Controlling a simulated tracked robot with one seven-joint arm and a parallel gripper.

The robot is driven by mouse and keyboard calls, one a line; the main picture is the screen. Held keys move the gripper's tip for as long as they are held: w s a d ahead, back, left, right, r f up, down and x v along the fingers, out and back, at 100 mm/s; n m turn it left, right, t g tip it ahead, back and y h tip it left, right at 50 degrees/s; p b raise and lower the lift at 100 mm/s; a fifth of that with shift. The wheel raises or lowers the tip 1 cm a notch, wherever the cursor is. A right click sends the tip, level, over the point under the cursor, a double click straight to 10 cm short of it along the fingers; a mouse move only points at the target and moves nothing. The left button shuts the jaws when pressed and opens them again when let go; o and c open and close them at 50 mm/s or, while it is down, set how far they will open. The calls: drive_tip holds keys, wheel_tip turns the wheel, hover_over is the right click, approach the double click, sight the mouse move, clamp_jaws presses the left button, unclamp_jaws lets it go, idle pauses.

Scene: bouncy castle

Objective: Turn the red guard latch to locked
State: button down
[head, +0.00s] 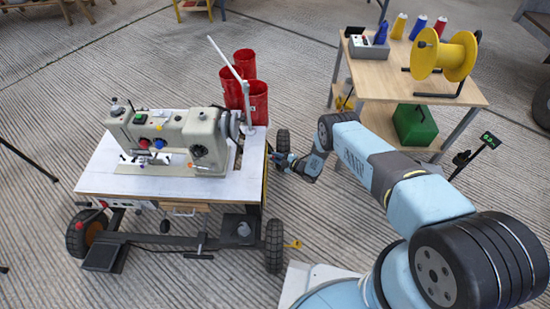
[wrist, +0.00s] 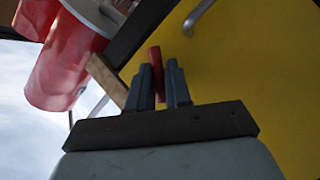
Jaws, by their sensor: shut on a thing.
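The red guard latch (wrist: 155,58) shows in the wrist view as a narrow red bar in front of a yellow panel (wrist: 250,75). My gripper (wrist: 160,70) is shut on it, with one dark finger on each side of the bar. In the head view my gripper (head: 279,158) reaches the right side of the sewing machine table (head: 110,178), low beside its edge. The latch cannot be made out there, and its turned position is unclear.
A sewing machine (head: 175,138) stands on the wheeled table. Red cylindrical containers (head: 257,100) stand at its back right corner. A wooden cart (head: 388,78) with a yellow spool (head: 443,55) and a green box (head: 415,125) stands to the right. Ribbed floor lies between them.

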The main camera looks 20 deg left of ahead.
drive_tip(key=shift+s+f+n+t+y, duration=0.2)
drive_tip(key=shift+n+y, duration=0.25)
drive_tip(key=shift+n, duration=0.35)
drive_tip(key=shift+f+n+t+y, duration=0.1)
drive_tip(key=shift+n+t+y, duration=0.3)
drive_tip(key=shift+n, duration=0.4)
drive_tip(key=c, duration=1.3)
unclamp_jaws()
drive_tip(key=shift+c, duration=0.2)
drive_tip(key=shift+o, duration=1.2)
drive_tip(key=shift+w, duration=0.1)
drive_tip(key=v, duration=1.3)
drive_tip(key=shift+d, duration=0.4)
drive_tip(key=shift+f, duration=0.15)
